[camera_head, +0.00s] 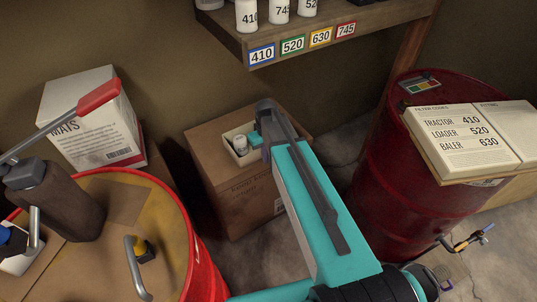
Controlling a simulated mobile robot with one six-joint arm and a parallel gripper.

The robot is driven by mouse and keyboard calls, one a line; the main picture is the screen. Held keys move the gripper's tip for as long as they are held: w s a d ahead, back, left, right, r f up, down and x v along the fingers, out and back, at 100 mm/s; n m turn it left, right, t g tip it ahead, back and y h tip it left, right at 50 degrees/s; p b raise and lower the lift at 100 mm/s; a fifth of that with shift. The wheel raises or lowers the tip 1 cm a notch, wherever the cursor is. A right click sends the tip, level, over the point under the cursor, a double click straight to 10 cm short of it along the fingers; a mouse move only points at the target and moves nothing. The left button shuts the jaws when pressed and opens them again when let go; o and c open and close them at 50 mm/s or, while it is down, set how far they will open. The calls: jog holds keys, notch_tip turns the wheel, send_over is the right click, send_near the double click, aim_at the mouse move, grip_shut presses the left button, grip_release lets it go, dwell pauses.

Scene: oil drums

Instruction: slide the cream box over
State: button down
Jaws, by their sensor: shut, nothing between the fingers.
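A small open cream box (238,157) sits on top of a brown carton (243,195) in the middle of the head view. A small white container (240,144) stands inside it, with something teal beside it. My gripper (264,128) is the dark grey end of my teal arm, at the box's right side. It is shut with nothing held. My arm hides the box's right part, and I cannot tell whether the gripper touches it.
Another red drum (385,190) with an open book (470,140) stands right. A shelf (375,22) with numbered containers hangs above.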

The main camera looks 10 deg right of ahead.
aim_at(247, 128)
jog(key=shift+w+a+p, duration=0.2)
jog(key=shift+w, duration=0.55)
jog(key=shift+w+a+p, duration=0.2)
jog(key=shift+w, duration=0.5)
jog(key=shift+w+a+b, duration=0.15)
jog(key=shift+w+a, duration=0.45)
jog(key=shift+w, duration=1.9)
jog(key=shift+w+a+b, duration=0.2)
jog(key=shift+w+a, duration=0.4)
jog(key=shift+w, duration=1.9)
jog(key=shift+w+a+b, duration=0.15)
jog(key=shift+w+a, duration=0.45)
jog(key=shift+w, duration=1.9)
jog(key=shift+s, duration=0.15)
jog(key=shift+s+d, duration=0.2)
jog(key=shift+s, duration=0.65)
jog(key=shift+s+d, duration=0.2)
jog(key=shift+s, duration=0.65)
jog(key=shift+s+r, duration=0.25)
notch_tip(247, 128, up, 10)
jog(key=b, duration=0.2)
jog(key=shift+f, duration=0.25)
jog(key=shift+w, duration=0.1)
